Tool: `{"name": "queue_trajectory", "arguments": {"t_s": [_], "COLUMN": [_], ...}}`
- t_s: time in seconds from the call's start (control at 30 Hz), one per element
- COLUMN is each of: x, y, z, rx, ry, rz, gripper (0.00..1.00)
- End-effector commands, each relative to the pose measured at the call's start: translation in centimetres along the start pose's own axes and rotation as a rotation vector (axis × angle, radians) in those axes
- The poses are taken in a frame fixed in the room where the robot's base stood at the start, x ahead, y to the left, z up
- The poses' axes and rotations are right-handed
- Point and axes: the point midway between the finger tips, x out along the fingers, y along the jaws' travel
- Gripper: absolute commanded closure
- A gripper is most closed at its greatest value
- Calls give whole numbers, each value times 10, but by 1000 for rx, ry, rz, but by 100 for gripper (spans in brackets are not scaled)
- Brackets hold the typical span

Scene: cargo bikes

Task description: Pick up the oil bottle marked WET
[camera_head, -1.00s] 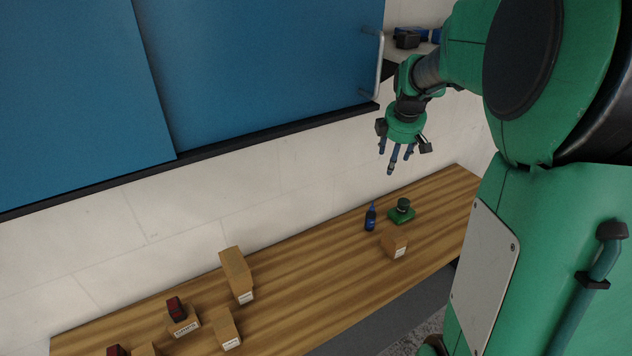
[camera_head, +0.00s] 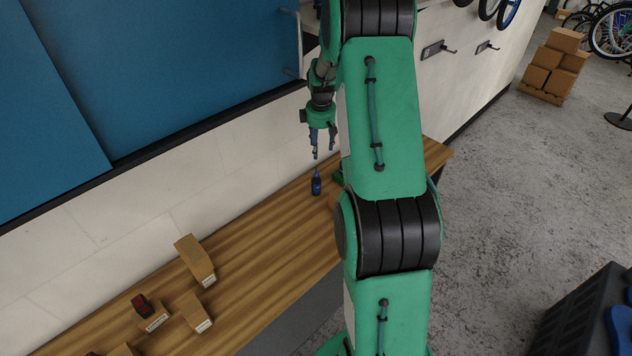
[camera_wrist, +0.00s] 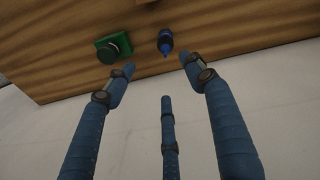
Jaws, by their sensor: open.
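A small dark bottle with a blue cap (camera_head: 316,185) stands upright on the wooden bench (camera_head: 262,228). Any marking on it is too small to read. My gripper (camera_head: 322,152) hangs above the bottle, fingers pointing down, open and empty. In the wrist view the bottle (camera_wrist: 165,42) appears blue, just past the fingertips of my gripper (camera_wrist: 158,70), with no contact visible.
Cardboard boxes (camera_head: 196,260) and a dark red item (camera_head: 141,305) lie farther along the bench. A blue cabinet (camera_head: 190,70) hangs on the wall behind.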

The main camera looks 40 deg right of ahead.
Motion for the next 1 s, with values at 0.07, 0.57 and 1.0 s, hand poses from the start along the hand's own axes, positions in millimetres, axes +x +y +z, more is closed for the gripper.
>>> {"name": "queue_trajectory", "arguments": {"t_s": [0.07, 0.57, 1.0], "x": [12, 72, 76], "y": [2, 3, 2], "z": [-4, -14, -14], "rx": [37, 214, 222], "ry": [-11, -63, -65], "rz": [-21, -93, -96], "gripper": [46, 46, 46]}}
